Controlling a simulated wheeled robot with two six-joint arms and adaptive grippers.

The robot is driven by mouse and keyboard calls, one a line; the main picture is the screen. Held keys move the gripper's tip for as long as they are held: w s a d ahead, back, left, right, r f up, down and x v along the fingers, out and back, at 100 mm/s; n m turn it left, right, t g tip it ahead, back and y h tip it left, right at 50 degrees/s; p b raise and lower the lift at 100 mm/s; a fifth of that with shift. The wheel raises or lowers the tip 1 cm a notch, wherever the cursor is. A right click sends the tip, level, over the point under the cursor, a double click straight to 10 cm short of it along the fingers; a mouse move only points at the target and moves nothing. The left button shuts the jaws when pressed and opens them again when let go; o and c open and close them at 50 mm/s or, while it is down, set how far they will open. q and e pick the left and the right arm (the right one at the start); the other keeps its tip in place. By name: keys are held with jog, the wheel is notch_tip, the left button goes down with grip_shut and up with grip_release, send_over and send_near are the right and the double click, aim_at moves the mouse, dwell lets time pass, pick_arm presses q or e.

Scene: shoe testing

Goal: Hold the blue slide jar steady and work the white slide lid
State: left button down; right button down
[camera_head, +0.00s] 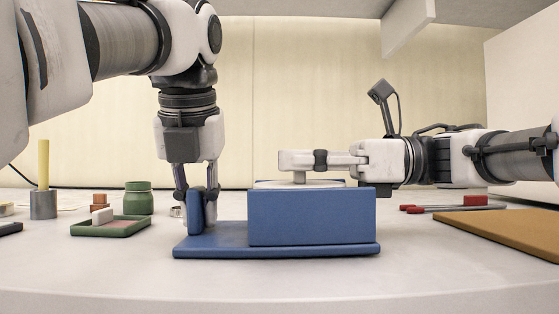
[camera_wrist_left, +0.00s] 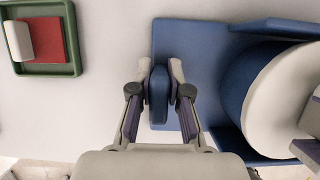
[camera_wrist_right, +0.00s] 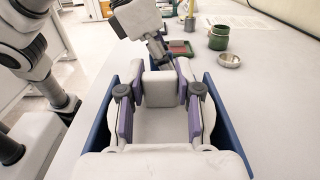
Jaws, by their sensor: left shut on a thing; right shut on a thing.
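The blue slide jar (camera_head: 312,217) stands on its flat blue base (camera_head: 215,242) in the middle of the table. The white slide lid (camera_head: 268,184) sits on top; it also shows as a pale disc in the left wrist view (camera_wrist_left: 288,100). My left gripper (camera_head: 198,198) points down and is shut on the upright blue tab (camera_wrist_left: 158,97) at the left end of the base. My right gripper (camera_head: 300,160) reaches in level from the right, over the lid, and is shut on its white handle (camera_wrist_right: 160,88). The fingers partly hide the handle in the head view.
A green tray (camera_head: 90,229) with small blocks, a green jar (camera_head: 138,198) and a grey cup with a yellow stick (camera_head: 43,205) stand at left. A brown board (camera_head: 510,230) and red-handled tools (camera_head: 475,201) lie at right. The front table strip is clear.

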pick_arm(q)
jog(key=shift+d, duration=0.2)
pick_arm(e)
jog(key=c, duration=0.8)
grip_release()
jog(key=shift+a+f, duration=0.1)
jog(key=shift+f, duration=0.05)
jog(key=shift+o, duration=0.2)
pick_arm(q)
jog(key=shift+a, duration=0.1)
pick_arm(e)
jog(key=shift+d, duration=0.2)
jog(key=d, duration=1.1)
jog(key=shift+d, duration=0.4)
pick_arm(q)
jog(key=c, duration=1)
grip_release()
jog(key=shift+c, duration=0.2)
